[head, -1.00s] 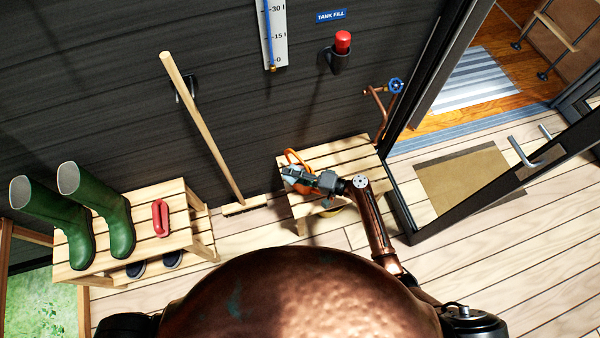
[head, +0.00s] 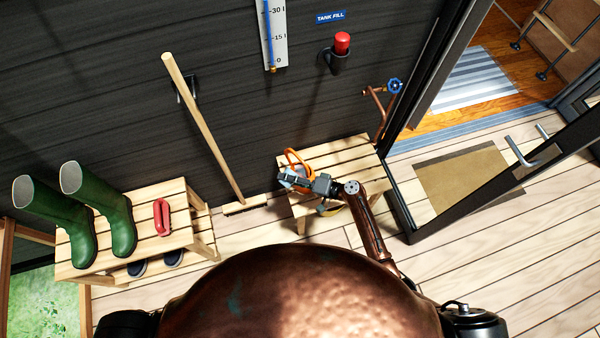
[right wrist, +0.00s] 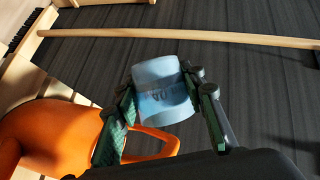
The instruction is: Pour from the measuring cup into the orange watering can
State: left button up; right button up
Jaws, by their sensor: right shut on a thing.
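The measuring cup (right wrist: 160,88) is a small pale-blue see-through cup with dark markings. My right gripper (right wrist: 168,92) is shut on it, one finger on each side. In the head view the cup (head: 288,179) is small and partly hidden by the right gripper (head: 296,182). The orange watering can (head: 292,155) stands on the slatted bench, partly hidden behind the gripper. In the right wrist view the can (right wrist: 45,128) is at the lower left, beside and behind the gripper's left finger. The cup's contents cannot be made out. My left gripper is not in view.
The slatted bench (head: 345,150) stands against the dark wall near a copper pipe with a blue valve (head: 395,85). A broom (head: 205,130) leans to its left. Another bench (head: 190,195) holds green boots (head: 115,220) and a red object (head: 162,217). A glass door stands at right.

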aim_at(288, 183)
jog(key=shift+s+n, duration=0.1)
jog(key=shift+n, duration=0.2)
jog(key=shift+f, duration=0.45)
jog(key=shift+f+n+t+h+b, duration=0.3)
jog(key=shift+f+n+h+b, duration=0.1)
jog(key=shift+s+f+n+h+b, duration=0.1)
jog(key=shift+f+n+h+b, duration=0.25)
jog(key=shift+f+n, duration=0.45)
pick_arm(q)
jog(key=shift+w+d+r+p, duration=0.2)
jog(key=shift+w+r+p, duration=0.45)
jog(key=shift+p, duration=0.85)
pick_arm(e)
jog(key=s+a+f+n+t+h, duration=0.3)
jog(key=s+n+t, duration=0.1)
jog(key=n, duration=0.2)
jog(key=shift+a+f+n, duration=0.2)
jog(key=shift+f+n, duration=0.1)
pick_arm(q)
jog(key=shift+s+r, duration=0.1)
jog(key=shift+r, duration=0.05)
pick_arm(e)
jog(key=shift+h, duration=0.25)
